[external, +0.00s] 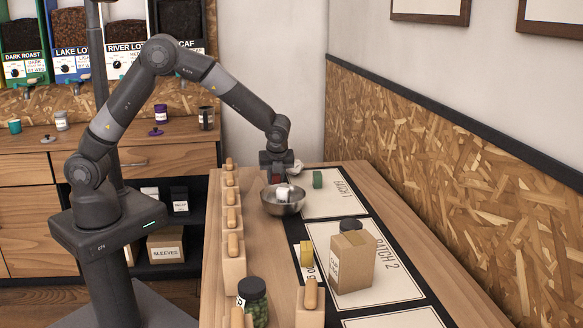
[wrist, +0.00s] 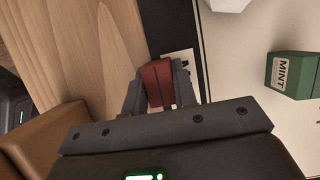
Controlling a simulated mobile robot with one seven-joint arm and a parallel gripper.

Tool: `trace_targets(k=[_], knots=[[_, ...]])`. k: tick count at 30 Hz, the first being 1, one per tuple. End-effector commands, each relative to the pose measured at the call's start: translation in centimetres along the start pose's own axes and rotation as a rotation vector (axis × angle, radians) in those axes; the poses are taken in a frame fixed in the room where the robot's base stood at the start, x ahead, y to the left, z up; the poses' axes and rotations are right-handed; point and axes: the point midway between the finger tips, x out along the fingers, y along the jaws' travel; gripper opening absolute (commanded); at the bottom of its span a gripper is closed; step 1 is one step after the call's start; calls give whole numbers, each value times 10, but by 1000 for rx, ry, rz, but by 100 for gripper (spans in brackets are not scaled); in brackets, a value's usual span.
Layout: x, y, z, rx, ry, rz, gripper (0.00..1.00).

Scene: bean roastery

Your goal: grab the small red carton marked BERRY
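The small red carton (wrist: 158,83) sits between the two fingers of my gripper (wrist: 158,88) in the wrist view. No BERRY marking is legible on the face I see. The fingers lie close along both its sides, but I cannot tell whether they press on it or leave a slight gap. In the external view, my gripper (external: 277,172) points down at the far end of the counter, with a bit of the red carton (external: 277,181) under it, just behind the metal bowl's rim. The carton's lower part is hidden there.
A metal bowl (external: 283,207) holding a white item (external: 284,193) stands just in front of my gripper. A green MINT carton (external: 317,179) is to the right. A brown box (external: 352,262) stands nearer. Wooden-handled blocks (external: 234,220) line the left edge.

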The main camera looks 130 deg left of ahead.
Motion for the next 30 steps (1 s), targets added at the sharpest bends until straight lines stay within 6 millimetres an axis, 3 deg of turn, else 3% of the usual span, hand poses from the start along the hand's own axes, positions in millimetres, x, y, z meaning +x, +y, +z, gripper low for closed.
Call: trace_targets(k=[7, 17, 25, 30], knots=[[0, 0, 0, 0, 0, -1, 3], [-5, 0, 2, -1, 0, -2, 3], [-41, -1, 17, -2, 0, -5, 3], [-76, 19, -10, 4, 1, -5, 3]])
